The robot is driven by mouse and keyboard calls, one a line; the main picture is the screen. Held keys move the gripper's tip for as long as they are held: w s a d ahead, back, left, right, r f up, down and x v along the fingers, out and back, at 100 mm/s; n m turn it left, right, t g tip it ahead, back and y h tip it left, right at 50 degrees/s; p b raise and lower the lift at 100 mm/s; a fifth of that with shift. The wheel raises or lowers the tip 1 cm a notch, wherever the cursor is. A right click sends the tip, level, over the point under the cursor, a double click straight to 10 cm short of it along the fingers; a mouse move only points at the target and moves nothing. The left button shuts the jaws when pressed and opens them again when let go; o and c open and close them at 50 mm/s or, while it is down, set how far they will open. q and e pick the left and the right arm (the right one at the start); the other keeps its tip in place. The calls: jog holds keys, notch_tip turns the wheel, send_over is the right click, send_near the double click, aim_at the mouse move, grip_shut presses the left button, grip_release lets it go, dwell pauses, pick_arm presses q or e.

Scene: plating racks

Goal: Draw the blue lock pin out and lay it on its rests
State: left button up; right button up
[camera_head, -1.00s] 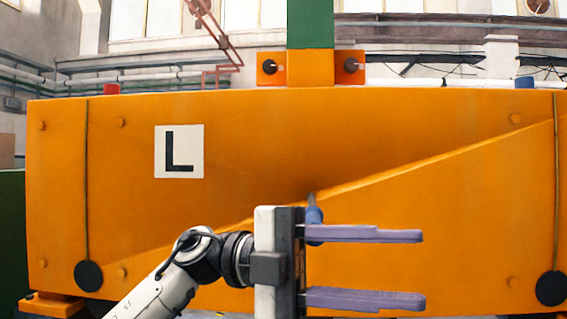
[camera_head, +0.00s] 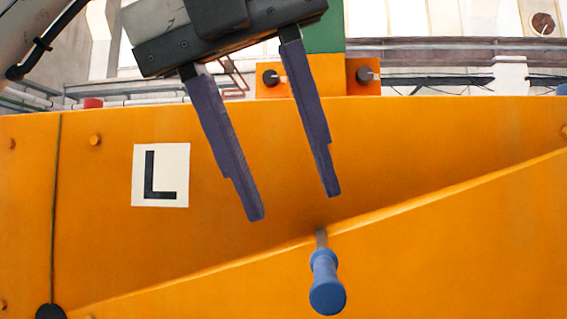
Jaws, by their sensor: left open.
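The blue lock pin (camera_head: 326,284) sticks out of the orange panel (camera_head: 440,240) at the lower middle of the head view. Its blue handle points toward me and downward, and its grey shank enters the panel at the slanted edge. My left gripper (camera_head: 294,207) comes in from the top left with its two long purple fingers pointing down. I cannot make out the pin's rests. My right gripper is not in view.
A white plate with a black L (camera_head: 161,175) is on the panel's left part. A dark round disc (camera_head: 51,312) hangs on a cord at lower left. The panel's right side is clear.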

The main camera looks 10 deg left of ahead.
aim_at(323, 279)
pick_arm(q)
jog(key=x, duration=0.9)
jog(key=shift+w+d+f, duration=0.1)
jog(key=shift+f, duration=0.05)
grip_shut()
jog(key=c, duration=0.6)
grip_release()
grip_shut()
jog(key=shift+b, duration=0.4)
